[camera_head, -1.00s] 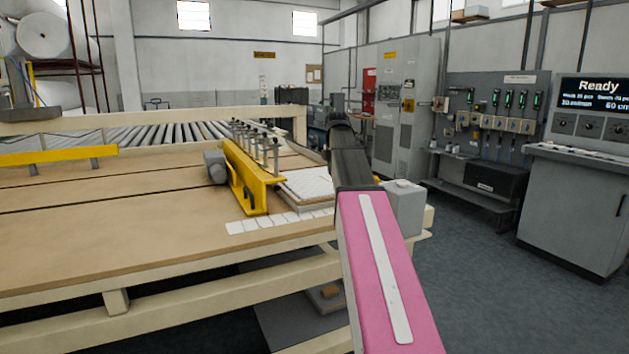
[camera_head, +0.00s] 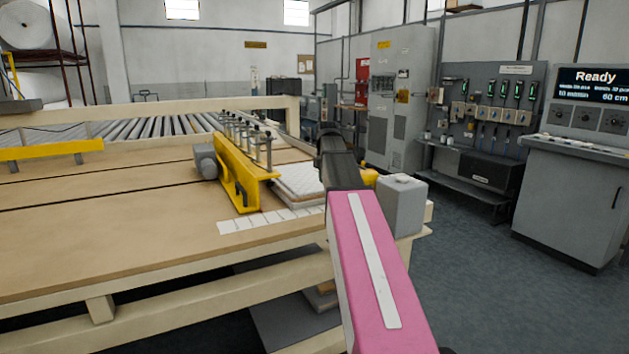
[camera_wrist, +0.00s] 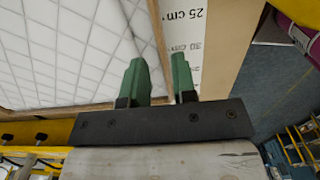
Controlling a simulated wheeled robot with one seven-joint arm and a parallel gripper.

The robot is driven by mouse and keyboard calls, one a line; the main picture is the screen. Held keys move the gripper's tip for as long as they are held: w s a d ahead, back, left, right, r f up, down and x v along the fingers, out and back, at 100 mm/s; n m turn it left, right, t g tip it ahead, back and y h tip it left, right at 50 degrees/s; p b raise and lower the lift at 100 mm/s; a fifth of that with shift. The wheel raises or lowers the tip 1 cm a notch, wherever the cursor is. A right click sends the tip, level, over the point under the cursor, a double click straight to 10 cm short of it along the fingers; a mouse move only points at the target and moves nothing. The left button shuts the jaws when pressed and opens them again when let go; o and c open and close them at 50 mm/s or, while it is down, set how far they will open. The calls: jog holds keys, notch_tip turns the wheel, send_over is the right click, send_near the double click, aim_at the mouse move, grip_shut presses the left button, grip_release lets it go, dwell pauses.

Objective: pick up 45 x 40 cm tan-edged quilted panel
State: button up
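The white quilted panel (camera_wrist: 70,50) with a tan edge (camera_wrist: 158,45) fills the left of the wrist view. In the head view, the white quilted panel (camera_head: 297,180) lies on the table beside the yellow clamp bar, partly hidden by my arm. My gripper (camera_wrist: 160,75) shows in the wrist view with two green fingers apart, one on each side of the tan edge in the picture. I cannot tell whether the fingers touch the panel or how high they are above it. In the head view my gripper's fingers are hidden behind my arm.
The yellow clamp bar (camera_head: 235,175) with upright posts stands left of the panel. A white measuring strip (camera_wrist: 195,45) marked 25 and 30 cm lies beside the tan edge. A grey box (camera_head: 404,206) sits at the table corner. Bare table (camera_head: 110,225) lies left.

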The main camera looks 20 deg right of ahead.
jog(key=f, duration=0.4)
jog(key=shift+a+f, duration=0.2)
jog(key=shift+f, duration=0.05)
grip_shut()
jog(key=shift+r, duration=0.15)
